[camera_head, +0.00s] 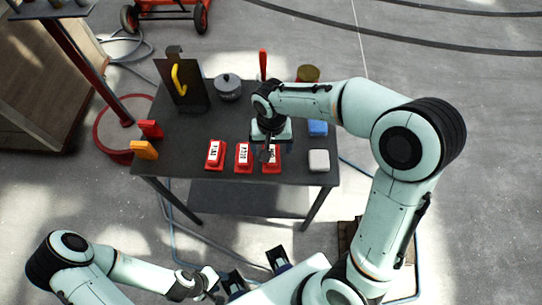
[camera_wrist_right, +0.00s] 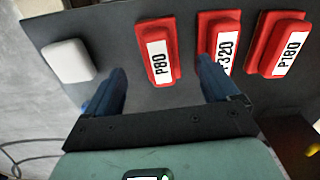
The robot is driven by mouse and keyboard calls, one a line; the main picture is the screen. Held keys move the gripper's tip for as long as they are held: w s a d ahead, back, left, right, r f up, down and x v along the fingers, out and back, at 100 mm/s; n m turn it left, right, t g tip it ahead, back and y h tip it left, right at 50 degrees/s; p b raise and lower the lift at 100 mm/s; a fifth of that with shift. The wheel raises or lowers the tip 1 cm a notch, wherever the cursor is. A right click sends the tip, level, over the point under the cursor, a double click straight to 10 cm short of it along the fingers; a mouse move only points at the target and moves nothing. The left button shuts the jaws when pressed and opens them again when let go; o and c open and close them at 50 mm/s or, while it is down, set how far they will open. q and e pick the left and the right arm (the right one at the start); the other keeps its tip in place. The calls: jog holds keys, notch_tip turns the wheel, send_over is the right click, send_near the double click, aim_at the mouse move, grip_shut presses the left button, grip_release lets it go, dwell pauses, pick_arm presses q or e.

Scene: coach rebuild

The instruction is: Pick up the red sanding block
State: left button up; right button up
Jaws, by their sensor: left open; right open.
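Three red sanding blocks with white labels lie in a row on the dark table. The P80 block (camera_wrist_right: 157,52) is nearest the white block, the P320 block (camera_wrist_right: 222,42) is in the middle, and the P180 block (camera_head: 215,155) is at the row's other end in the head view. My right gripper (camera_wrist_right: 160,90) is open above the table. In its wrist view, the P80 block shows between and beyond the fingers, and the right finger overlaps the P320 block. My right gripper (camera_head: 266,152) partly hides the P80 block in the head view. My left gripper (camera_head: 256,268) is open and empty, off the table's front.
A white block (camera_head: 319,160) and a blue block (camera_head: 317,128) lie on the right of the table (camera_head: 180,170). A grey pot (camera_head: 228,88), a black stand with a yellow handle (camera_head: 179,77) and a tin (camera_head: 308,73) stand behind. Red (camera_head: 151,129) and orange (camera_head: 144,150) pieces sit at the left edge.

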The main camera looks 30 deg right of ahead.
notch_tip(320, 180, down, 5)
jog(key=shift+w+d+f, duration=0.1)
jog(key=shift+w+f, duration=0.05)
jog(key=c, duration=1.2)
